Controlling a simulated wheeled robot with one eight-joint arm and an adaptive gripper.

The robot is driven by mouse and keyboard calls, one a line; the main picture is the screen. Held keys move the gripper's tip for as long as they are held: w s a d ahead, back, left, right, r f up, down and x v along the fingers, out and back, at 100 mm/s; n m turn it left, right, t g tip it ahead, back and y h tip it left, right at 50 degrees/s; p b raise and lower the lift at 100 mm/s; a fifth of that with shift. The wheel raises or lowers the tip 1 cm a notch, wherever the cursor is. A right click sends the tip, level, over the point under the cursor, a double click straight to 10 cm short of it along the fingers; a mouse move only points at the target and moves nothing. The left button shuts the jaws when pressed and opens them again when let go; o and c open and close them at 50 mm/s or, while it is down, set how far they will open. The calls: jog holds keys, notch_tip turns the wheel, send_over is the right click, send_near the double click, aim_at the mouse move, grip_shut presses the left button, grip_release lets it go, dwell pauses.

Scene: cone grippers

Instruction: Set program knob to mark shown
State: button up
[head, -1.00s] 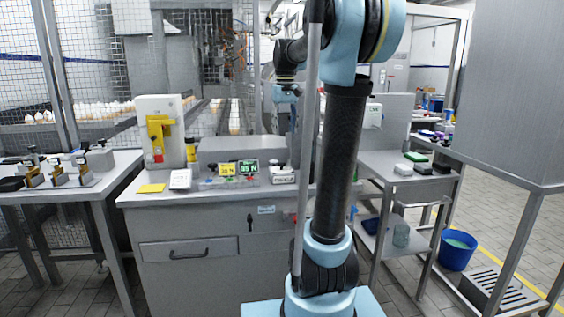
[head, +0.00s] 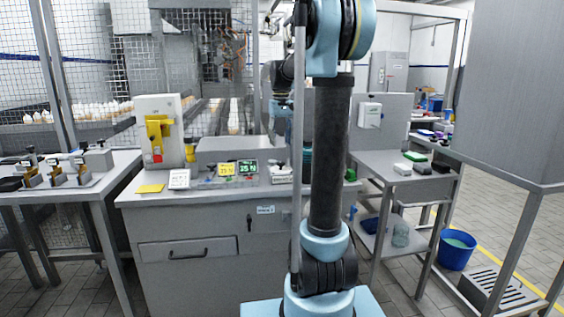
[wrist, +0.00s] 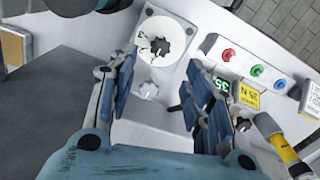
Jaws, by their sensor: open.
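I cannot tell which is the program knob. My gripper (wrist: 162,70) is open, with blue fingers on either side of the pale panel and nothing seen between them. In the head view the gripper is mostly hidden behind my arm, above the counter (head: 190,203).
Right of my fingers are a red button (wrist: 227,54), a green button (wrist: 257,70), a blue button (wrist: 281,84), a green-digit display (wrist: 221,86) and a yellow display (wrist: 249,95). A yellow-black cylinder (wrist: 280,140) stands close by. A grey box (head: 225,150) stands behind the displays.

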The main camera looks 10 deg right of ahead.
aim_at(281, 163)
notch_tip(281, 163, down, 9)
jog(key=shift+f, duration=0.1)
dwell(0.3)
jog(key=shift+c, duration=0.2)
